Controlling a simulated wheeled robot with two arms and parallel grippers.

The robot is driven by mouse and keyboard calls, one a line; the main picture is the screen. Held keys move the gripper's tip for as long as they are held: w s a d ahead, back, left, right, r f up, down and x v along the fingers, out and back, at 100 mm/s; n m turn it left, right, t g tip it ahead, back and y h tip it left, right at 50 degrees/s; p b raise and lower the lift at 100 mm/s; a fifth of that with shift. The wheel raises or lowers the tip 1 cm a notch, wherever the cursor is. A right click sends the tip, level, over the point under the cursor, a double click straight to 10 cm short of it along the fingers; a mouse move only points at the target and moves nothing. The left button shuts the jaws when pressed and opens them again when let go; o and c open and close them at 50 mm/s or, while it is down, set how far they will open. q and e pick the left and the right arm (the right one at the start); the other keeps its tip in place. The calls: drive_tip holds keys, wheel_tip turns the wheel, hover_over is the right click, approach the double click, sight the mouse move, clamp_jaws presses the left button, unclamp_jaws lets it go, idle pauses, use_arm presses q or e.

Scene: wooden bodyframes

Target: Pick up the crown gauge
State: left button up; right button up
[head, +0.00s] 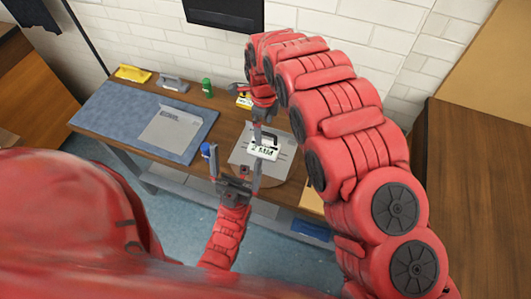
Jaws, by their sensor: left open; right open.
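I cannot tell for sure which item is the crown gauge. A white labelled piece (262,151) with a black handle lies on a grey plate (239,155) on the workbench, and may be it. My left gripper (234,163) is open, reaching up from below, with its right finger just in front of the plate and beside the labelled piece. My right gripper (259,125) hangs from above, open, over the far part of the plate near the labelled piece. Its fingers are small and partly overlap the piece. I see nothing held in either gripper.
A blue mat (115,108) with another grey plate (166,138) covers the bench's left. A yellow item (133,73), a grey item (173,83) and a green can (207,87) stand at the back.

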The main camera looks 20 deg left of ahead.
sight(264, 146)
drive_tip(key=shift+f+p, duration=0.7)
drive_tip(key=shift+p, duration=0.4)
drive_tip(key=shift+s+a+f+p, duration=0.15)
drive_tip(key=shift+f+p, duration=0.1)
drive_tip(key=shift+f, duration=0.3)
drive_tip(key=shift+s+f+p, duration=0.1)
drive_tip(key=shift+f+p, duration=0.15)
drive_tip(key=shift+f, duration=0.8)
drive_tip(key=shift+w+f+p, duration=0.25)
drive_tip(key=shift+f+p, duration=0.2)
drive_tip(key=shift+p, duration=0.15)
drive_tip(key=shift+f, duration=0.35)
drive_tip(key=shift+f+p, duration=0.35)
drive_tip(key=shift+f, duration=0.15)
drive_tip(key=shift+w+f+b, duration=0.1)
drive_tip(key=shift+f+b, duration=0.55)
drive_tip(key=shift+f, duration=0.7)
